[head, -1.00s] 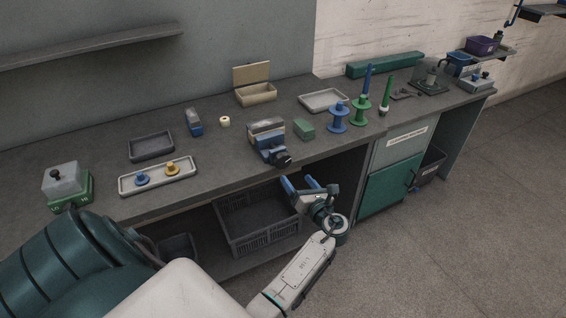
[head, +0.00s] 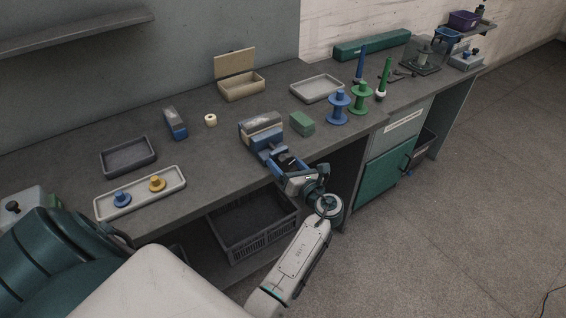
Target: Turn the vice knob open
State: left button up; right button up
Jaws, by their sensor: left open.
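The vice (head: 260,129) has a blue body with grey jaws and is at the front edge of the workbench, left of a green box. Its dark knob (head: 286,161) faces the front and is partly hidden by my gripper. My left gripper (head: 285,158) is at the knob with its blue fingers open, one on either side of it. I cannot tell whether the fingers touch the knob. My right gripper is not in view.
The green box (head: 302,124) stands close to the right of the vice, with blue and green spools (head: 339,107) further right. A tray (head: 140,192) with two small knobbed pieces lies to the left. A grey crate (head: 252,228) is below the bench.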

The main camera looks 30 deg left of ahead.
pick_arm(q)
jog(key=shift+d+r, duration=0.1)
jog(key=shift+d, duration=0.1)
jog(key=c, duration=1)
jog(key=shift+n, duration=0.6)
jog(key=n+b, duration=0.2)
jog(key=n, duration=0.2)
jog(key=n+b, duration=0.1)
jog(key=n, duration=0.1)
jog(key=shift+n+b, duration=0.3)
jog(key=shift+n, duration=0.1)
jog(key=shift+n+b, duration=0.35)
jog(key=shift+n, duration=0.25)
jog(key=shift+n+b, duration=0.35)
jog(key=shift+n, duration=0.25)
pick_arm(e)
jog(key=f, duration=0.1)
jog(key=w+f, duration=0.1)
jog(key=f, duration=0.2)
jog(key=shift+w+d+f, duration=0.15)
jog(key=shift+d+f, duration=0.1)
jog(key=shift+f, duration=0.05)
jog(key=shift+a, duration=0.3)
